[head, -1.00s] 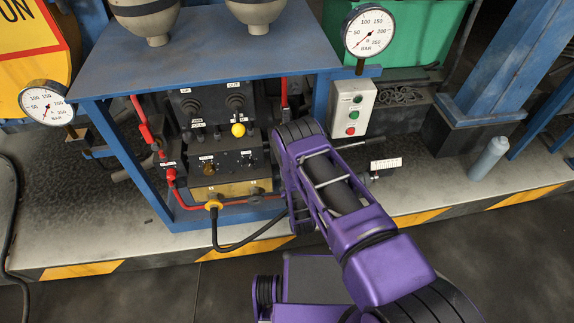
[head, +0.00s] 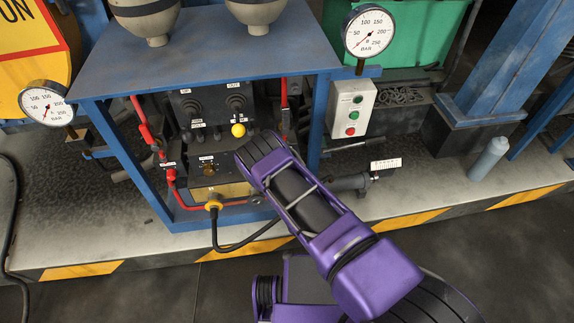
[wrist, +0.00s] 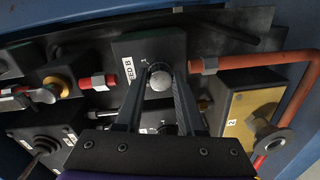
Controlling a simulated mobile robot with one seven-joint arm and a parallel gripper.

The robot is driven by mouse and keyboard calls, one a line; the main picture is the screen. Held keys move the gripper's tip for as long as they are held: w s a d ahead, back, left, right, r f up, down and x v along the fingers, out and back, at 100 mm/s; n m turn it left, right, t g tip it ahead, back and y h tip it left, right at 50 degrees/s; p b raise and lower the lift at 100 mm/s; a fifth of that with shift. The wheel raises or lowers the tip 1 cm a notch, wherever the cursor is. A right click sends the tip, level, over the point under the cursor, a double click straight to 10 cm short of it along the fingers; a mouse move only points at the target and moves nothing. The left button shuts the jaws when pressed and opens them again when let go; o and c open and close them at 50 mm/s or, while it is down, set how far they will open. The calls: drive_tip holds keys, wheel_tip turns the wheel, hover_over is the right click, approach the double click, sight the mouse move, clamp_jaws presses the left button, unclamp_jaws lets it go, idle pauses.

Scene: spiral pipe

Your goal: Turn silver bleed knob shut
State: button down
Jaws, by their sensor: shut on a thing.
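The silver bleed knob (wrist: 159,82) is a round, shiny knob on a dark panel (wrist: 122,47) in the wrist view. A white label ending in "EED B" (wrist: 128,70) is beside it. My gripper (wrist: 160,70) has one finger on each side of the knob and is shut on it. A second knob (wrist: 165,128) shows lower down between the fingers, partly hidden by the gripper body. In the head view, my purple arm covers the right part of the black control panel (head: 208,183), hiding the silver knob and the fingertips.
A yellow ball-topped lever (head: 238,130) stands just above my arm. Pressure gauges hang at left (head: 46,103) and right (head: 368,31). A blue frame (head: 200,70) surrounds the panel. An orange pipe (wrist: 270,60) and brass block (wrist: 250,115) lie right of the fingers.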

idle(0.5)
drive_tip(key=c, duration=0.5)
unclamp_jaws()
drive_tip(key=p+v, duration=0.2)
drive_tip(key=v, duration=1.5)
drive_tip(key=shift+s+d+r, duration=0.1)
drive_tip(key=shift+s, duration=0.1)
